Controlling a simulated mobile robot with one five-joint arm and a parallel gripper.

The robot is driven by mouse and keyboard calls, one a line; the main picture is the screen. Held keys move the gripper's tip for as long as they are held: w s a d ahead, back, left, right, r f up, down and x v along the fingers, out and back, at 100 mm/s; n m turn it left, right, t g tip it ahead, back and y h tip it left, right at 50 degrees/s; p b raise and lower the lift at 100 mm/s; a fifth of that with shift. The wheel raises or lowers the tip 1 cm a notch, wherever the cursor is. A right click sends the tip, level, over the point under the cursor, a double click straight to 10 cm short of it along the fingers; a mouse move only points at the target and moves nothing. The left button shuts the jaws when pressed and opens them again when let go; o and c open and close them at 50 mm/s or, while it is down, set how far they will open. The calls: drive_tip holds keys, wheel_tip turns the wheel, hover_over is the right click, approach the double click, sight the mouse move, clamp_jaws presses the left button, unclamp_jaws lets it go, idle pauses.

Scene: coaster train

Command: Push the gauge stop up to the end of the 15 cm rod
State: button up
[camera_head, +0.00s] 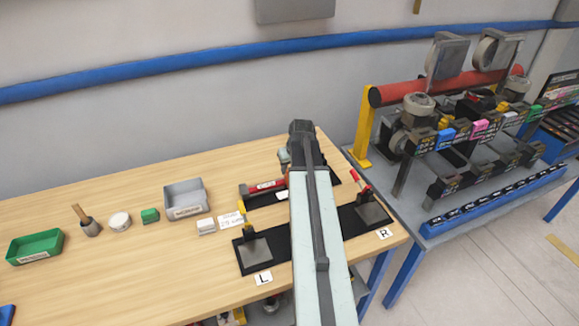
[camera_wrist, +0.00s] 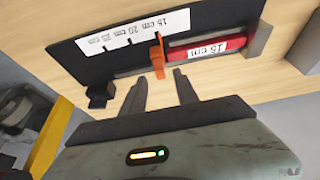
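The red rod (camera_wrist: 235,44) with a white "15 cm" label lies in the gauge (camera_wrist: 120,52), a black board with a printed scale strip. Its right end is at a grey block (camera_wrist: 262,40) in the wrist view. The orange gauge stop (camera_wrist: 158,60) stands at the rod's left end; I cannot tell whether they touch. My gripper (camera_wrist: 156,80) is open and empty, its two fingers pointing toward the stop, which appears just beyond them. In the head view my arm hides much of the gauge, but the rod (camera_head: 266,186) shows left of it.
A small black block (camera_wrist: 100,95) sits at the gauge's near left edge in the wrist view. Black mats with grey plates (camera_head: 256,252) flank my arm. A grey bin (camera_head: 185,197) and green tray (camera_head: 35,246) stand left. A machine bench (camera_head: 450,160) stands right.

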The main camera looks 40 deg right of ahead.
drive_tip(key=p+v, duration=0.3)
drive_tip(key=v, duration=0.2)
drive_tip(key=shift+f, duration=0.1)
drive_tip(key=w+a+f+n+y+b, duration=0.1)
drive_tip(key=w+a+n, duration=0.15)
drive_tip(key=a, duration=0.65)
drive_tip(key=w+a+f+n+b, duration=0.1)
drive_tip(key=w+a, duration=0.3)
drive_tip(key=a, duration=0.5)
drive_tip(key=w+a+f+n+y+b, duration=0.1)
drive_tip(key=w+a+n, duration=0.15)
drive_tip(key=a, duration=0.65)
drive_tip(key=s+a+f+g+b, duration=0.1)
drive_tip(key=s+a, duration=0.1)
drive_tip(key=a, duration=0.6)
drive_tip(key=s+a+f+g, duration=0.1)
drive_tip(key=s+a+f, duration=0.1)
drive_tip(key=a, duration=0.6)
drive_tip(key=s+g, duration=0.1)
drive_tip(key=s, duration=0.1)
drive_tip(key=s+m+g, duration=0.1)
drive_tip(key=s, duration=0.2)
drive_tip(key=shift+s+a+m, duration=0.2)
drive_tip(key=shift+s+m, duration=0.1)
drive_tip(key=shift+s, duration=0.05)
